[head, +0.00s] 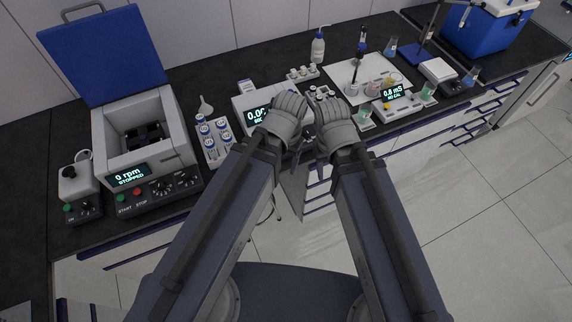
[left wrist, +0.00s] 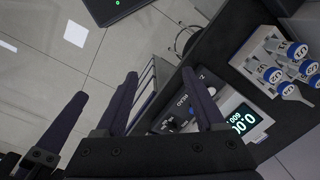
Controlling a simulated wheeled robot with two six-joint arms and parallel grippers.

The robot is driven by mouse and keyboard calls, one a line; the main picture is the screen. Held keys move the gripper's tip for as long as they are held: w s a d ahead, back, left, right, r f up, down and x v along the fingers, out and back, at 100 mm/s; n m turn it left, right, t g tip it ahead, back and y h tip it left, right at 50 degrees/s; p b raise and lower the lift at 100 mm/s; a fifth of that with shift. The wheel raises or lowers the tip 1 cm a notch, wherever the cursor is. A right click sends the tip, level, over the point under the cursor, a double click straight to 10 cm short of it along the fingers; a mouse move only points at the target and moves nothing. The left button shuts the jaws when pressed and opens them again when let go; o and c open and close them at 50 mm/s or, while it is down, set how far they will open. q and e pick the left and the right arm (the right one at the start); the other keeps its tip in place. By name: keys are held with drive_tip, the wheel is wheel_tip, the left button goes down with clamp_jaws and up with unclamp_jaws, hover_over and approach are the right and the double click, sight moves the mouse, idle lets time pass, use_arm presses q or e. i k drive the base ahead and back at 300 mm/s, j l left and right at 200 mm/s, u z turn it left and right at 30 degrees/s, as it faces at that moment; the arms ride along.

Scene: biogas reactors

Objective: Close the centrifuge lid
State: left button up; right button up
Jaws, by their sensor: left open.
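The centrifuge (head: 178,133) stands on the left part of the bench. Its blue lid (head: 105,55) is raised open and leans up behind the body, with a handle at its top edge. The chamber with a dark rotor shows, and the display reads "0 rpm STOPPED". My left gripper (head: 293,160) is in the middle at the bench's front edge, right of the centrifuge and apart from it. In the left wrist view its fingers (left wrist: 160,75) are spread with nothing between them. My right gripper (head: 319,168) is beside it, its fingers mostly hidden by the wrist.
A rack of blue-capped vials (head: 212,140) stands right of the centrifuge, with a display device (head: 247,103) beyond it. Meters and glassware (head: 393,95) fill the right bench.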

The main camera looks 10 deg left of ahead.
sight(106, 56)
drive_tip(key=u, duration=1.45)
